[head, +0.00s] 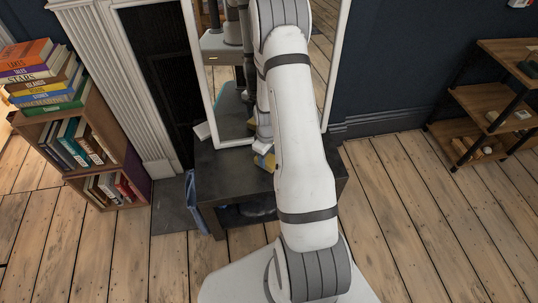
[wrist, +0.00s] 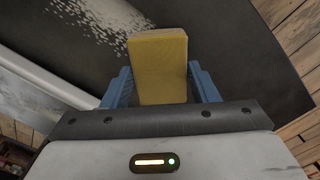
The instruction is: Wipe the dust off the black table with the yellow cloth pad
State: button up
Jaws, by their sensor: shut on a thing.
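The black table (head: 218,168) stands in front of a large mirror, partly hidden behind my arm in the head view. In the wrist view its dark top (wrist: 245,50) fills the upper part, with a patch of pale dust (wrist: 100,22) at the upper left. My gripper (wrist: 163,85) is shut on the yellow cloth pad (wrist: 158,62), with a blue finger on each side. The pad is over the tabletop; I cannot tell if it touches. In the head view the pad (head: 266,161) shows beside my arm, above the table.
A white-framed mirror (head: 196,75) rises at the table's back. A bookcase (head: 112,190) with stacked books stands at left, a wooden shelf unit (head: 485,98) at right. The wooden floor (head: 400,200) is clear right of the table.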

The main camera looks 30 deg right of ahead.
jog(key=shift+d, duration=0.15)
